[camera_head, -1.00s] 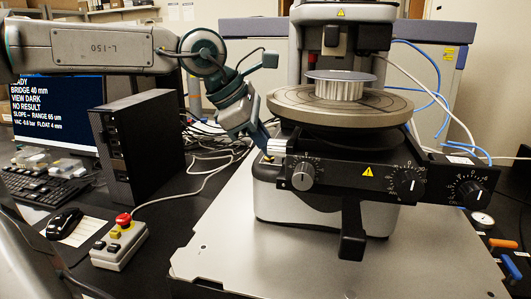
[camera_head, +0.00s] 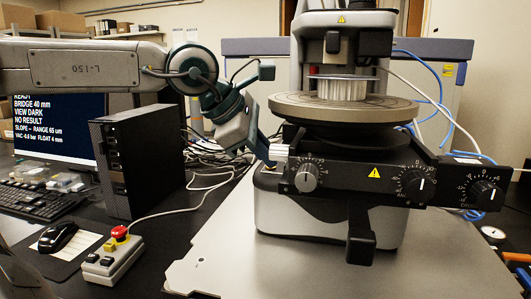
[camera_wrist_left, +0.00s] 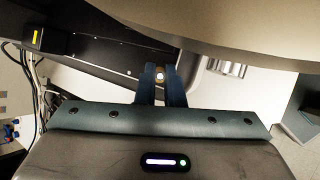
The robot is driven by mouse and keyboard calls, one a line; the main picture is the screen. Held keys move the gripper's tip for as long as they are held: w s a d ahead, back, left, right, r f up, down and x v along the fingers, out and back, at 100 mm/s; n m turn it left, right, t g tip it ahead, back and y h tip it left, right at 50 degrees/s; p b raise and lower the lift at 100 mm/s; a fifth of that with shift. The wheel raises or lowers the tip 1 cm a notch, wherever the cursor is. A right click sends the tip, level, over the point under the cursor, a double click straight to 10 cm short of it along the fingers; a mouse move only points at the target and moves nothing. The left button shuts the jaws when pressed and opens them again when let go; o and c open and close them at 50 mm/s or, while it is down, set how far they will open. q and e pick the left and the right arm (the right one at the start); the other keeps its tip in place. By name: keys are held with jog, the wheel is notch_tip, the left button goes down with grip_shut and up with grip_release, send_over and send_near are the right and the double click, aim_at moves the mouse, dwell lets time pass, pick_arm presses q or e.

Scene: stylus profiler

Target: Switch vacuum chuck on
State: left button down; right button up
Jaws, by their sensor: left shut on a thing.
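The round stage (camera_head: 285,106) of the profiler carries a silver ribbed pillar (camera_head: 343,91) with a thin disc on top. My right gripper is not in view.
The monitor (camera_head: 60,125) reads "VAC -0.6 bar". A black computer case (camera_head: 140,160) and a control box with a red button (camera_head: 113,258) stand at left. Two more knobs (camera_head: 418,184) are on the panel. The metal base plate (camera_head: 225,260) is bare at front left.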

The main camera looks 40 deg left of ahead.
pick_arm(q)
jog(key=c, duration=1.5)
grip_release()
jog(key=shift+c, duration=0.2)
jog(key=v, duration=1.1)
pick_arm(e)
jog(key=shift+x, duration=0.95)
